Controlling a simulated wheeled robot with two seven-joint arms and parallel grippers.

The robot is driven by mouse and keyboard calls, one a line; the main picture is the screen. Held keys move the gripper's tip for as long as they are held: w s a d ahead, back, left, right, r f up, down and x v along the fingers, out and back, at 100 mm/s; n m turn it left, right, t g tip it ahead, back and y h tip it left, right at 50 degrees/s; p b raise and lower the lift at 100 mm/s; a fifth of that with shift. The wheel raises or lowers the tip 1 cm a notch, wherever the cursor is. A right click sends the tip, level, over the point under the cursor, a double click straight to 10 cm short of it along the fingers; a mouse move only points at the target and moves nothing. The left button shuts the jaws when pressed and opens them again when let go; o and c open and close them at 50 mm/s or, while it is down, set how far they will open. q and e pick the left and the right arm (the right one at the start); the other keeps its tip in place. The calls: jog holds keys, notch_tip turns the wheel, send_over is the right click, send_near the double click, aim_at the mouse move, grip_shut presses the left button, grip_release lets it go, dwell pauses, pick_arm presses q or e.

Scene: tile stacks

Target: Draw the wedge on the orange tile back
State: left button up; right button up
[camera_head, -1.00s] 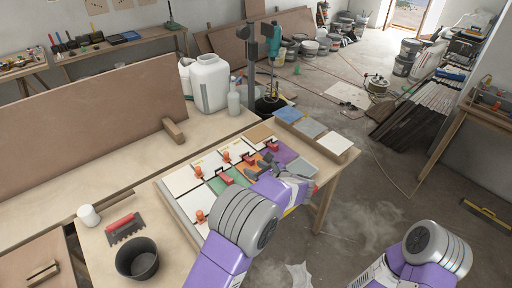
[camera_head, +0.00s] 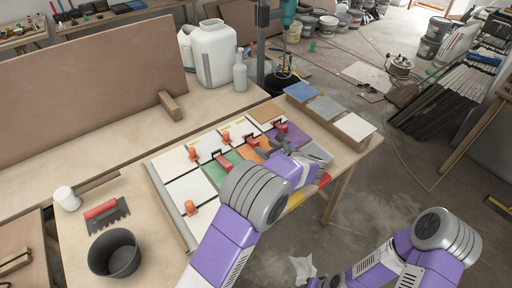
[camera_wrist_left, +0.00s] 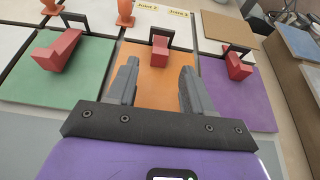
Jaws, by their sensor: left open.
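In the left wrist view a small red wedge (camera_wrist_left: 158,50) sits on the far part of the orange tile (camera_wrist_left: 152,88), in front of a black bracket (camera_wrist_left: 162,25). My left gripper (camera_wrist_left: 157,72) is open and empty above the orange tile, its fingertips on the near side of the wedge, left and right of it. In the head view my left gripper (camera_head: 275,148) reaches over the tiles and partly hides the orange tile (camera_head: 250,153); its wedge (camera_head: 252,141) shows behind. My right arm is at the lower right; its dark end (camera_head: 322,282) is cut off by the frame edge.
Red wedges also sit on the green tile (camera_wrist_left: 68,78) and the purple tile (camera_wrist_left: 235,92). Orange clips (camera_head: 226,138) stand among the white tiles behind. Blue, grey and white tiles (camera_head: 325,107) lie at the right. A black bucket (camera_head: 114,254) and red-handled trowel (camera_head: 105,212) stand at the left.

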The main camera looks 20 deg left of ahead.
aim_at(257, 143)
pick_arm(q)
jog(key=b+x, duration=0.1)
jog(key=x, duration=0.6)
jog(key=shift+w+a+f+b, duration=0.1)
jog(key=shift+w+a+b, duration=0.1)
jog(key=shift+b, duration=0.1)
grip_shut()
